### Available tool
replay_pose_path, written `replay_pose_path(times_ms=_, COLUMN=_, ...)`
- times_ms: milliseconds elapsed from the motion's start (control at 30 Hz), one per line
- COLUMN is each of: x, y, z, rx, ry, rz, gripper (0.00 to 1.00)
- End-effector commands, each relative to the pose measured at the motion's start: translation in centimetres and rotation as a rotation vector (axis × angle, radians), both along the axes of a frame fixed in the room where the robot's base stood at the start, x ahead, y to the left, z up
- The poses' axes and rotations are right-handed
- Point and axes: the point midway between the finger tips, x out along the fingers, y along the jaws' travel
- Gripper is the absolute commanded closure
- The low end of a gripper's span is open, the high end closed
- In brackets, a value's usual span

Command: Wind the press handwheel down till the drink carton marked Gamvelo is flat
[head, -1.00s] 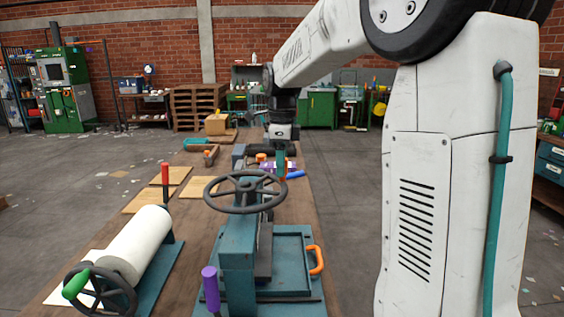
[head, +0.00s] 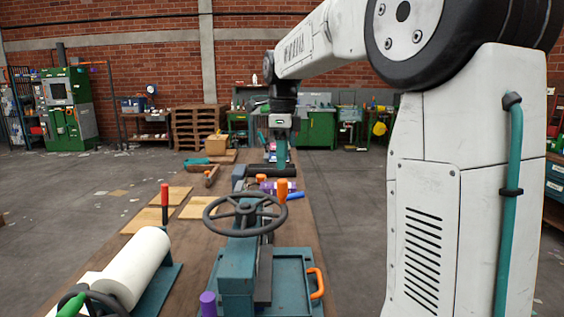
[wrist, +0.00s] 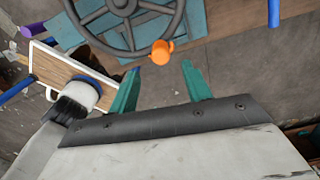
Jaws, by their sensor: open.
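The teal press (head: 238,262) stands on the bench, with its dark spoked handwheel (head: 245,208) on top. An orange knob (head: 281,188) stands up from the wheel's far right rim. The wrist view shows the wheel (wrist: 130,20) at the top and the knob (wrist: 162,52) at its near edge. My gripper (head: 282,158) is beyond the wheel. In the wrist view its open teal fingers (wrist: 160,72) are empty; the knob appears just ahead of the gap, apart from both fingers. I cannot make out the Gamvelo carton; the press column and wheel hide part of the bed.
A roller (head: 137,268) with a white roll stands left of the press. An orange handle (head: 316,283) is on the press's right side. In the wrist view, a brush (wrist: 78,95) and a wood-faced board (wrist: 65,65) lie at the left. Flat boards (head: 197,207) lie farther along the bench.

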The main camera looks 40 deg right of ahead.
Motion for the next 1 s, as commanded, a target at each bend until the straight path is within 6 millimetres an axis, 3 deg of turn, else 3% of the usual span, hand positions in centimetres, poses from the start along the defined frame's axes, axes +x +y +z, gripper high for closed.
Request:
replay_pose_path(times_ms=200, x=0.0, y=0.0, z=-0.1, rx=-0.001, ry=-0.001, rz=0.017, gripper=0.51)
replay_pose_path(times_ms=533, x=-0.1, y=0.0, z=-1.2, rx=-0.007, ry=-0.011, rz=0.325, gripper=0.51)
replay_pose_path(times_ms=1000, x=0.0, y=-0.1, z=-7.8, rx=-0.007, ry=-0.011, rz=0.324, gripper=0.51)
